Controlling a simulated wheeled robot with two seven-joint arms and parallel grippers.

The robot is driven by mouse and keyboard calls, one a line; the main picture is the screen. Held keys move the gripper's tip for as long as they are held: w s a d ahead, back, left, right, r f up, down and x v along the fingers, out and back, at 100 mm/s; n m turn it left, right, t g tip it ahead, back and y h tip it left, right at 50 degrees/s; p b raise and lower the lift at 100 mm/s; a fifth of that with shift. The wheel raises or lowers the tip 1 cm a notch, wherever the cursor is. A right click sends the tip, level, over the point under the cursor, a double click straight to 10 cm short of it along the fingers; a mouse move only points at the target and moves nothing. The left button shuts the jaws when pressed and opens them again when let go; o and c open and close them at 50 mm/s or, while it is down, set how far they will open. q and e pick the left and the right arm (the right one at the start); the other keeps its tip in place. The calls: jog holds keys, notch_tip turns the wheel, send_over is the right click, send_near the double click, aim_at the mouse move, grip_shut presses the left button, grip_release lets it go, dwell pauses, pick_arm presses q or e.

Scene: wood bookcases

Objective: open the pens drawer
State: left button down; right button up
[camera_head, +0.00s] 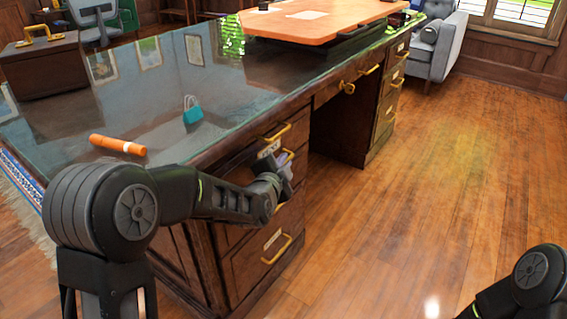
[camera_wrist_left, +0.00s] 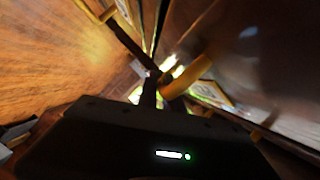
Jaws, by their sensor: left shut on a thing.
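The wooden desk's near pedestal has drawers with yellow handles and small pale labels, too small to read. The top drawer's handle (camera_head: 277,133) is free, with a label (camera_head: 268,149) below it. The middle drawer's handle (camera_head: 289,154) is at my left gripper (camera_head: 287,167), which is shut on it. In the left wrist view a blurred yellow handle (camera_wrist_left: 190,75) lies at the fingertips (camera_wrist_left: 160,82). The bottom drawer's handle (camera_head: 277,248) is free. My arm hides much of the middle drawer's front. My right gripper is out of view.
An orange marker-like cylinder (camera_head: 118,145) and a teal padlock (camera_head: 192,110) lie on the glass desktop (camera_head: 150,110). An orange board (camera_head: 320,20) lies at the far end. The wooden floor (camera_head: 420,180) right of the desk is clear. A grey armchair (camera_head: 440,48) stands beyond.

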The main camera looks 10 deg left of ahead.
pick_arm(q)
jog(key=shift+d, duration=0.1)
dwell(0.4)
